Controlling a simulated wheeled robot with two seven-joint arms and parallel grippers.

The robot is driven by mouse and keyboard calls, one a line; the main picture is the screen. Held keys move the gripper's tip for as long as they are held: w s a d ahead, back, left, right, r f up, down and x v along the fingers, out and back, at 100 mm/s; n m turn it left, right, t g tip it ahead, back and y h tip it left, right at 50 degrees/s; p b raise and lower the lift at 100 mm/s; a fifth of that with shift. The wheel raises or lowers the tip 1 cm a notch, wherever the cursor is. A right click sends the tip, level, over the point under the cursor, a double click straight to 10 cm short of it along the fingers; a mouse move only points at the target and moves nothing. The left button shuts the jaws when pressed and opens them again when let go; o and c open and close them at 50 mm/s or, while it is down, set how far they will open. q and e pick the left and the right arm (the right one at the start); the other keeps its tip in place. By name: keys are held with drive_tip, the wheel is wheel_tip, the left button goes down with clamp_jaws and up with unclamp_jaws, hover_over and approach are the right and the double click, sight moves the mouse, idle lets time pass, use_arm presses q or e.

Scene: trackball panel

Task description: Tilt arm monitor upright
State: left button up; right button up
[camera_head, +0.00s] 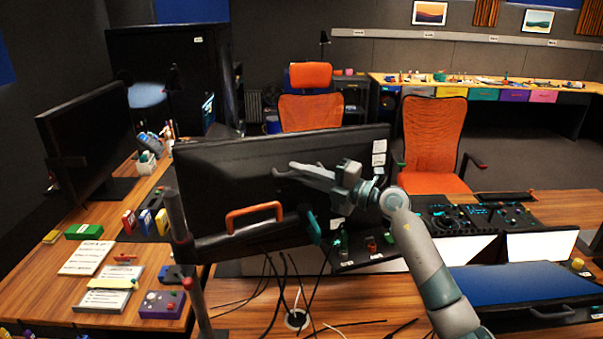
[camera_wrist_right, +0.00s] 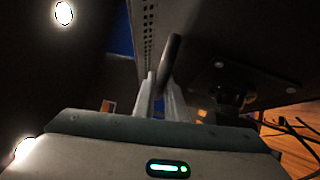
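A black monitor (camera_head: 225,165) stands in the middle of the head view with its dark back towards me. An orange handle (camera_head: 254,208) is at its lower part, and a dark post (camera_head: 180,225) stands by its left edge. My right gripper (camera_head: 283,171) is in front of the monitor's back, above the handle, pointing left. In the right wrist view its two fingers (camera_wrist_right: 162,98) have a dark rod (camera_wrist_right: 172,55) between or beyond them; I cannot tell whether they grip it. A perforated dark panel and a bolted mount plate (camera_wrist_right: 257,75) are close by. My left gripper is not in view.
A blue-topped panel (camera_head: 525,285) lies at the lower right, near a control console (camera_head: 470,218). Loose black cables (camera_head: 285,290) hang below the monitor. Another monitor (camera_head: 85,140) and small items stand on the left desk. Orange chairs (camera_head: 432,140) are behind.

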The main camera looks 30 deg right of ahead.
clamp_jaws()
drive_tip(key=shift+s+a+f+n+b, duration=0.15)
drive_tip(key=shift+f+n+b, duration=0.2)
drive_tip(key=shift+b, duration=0.25)
drive_tip(key=shift+r, duration=0.15)
drive_tip(key=shift+s, duration=0.1)
drive_tip(key=shift+o, duration=1.9)
unclamp_jaws()
drive_tip(key=shift+s+r, duration=0.1)
drive_tip(key=shift+s, duration=0.1)
drive_tip(key=shift+t, duration=0.3)
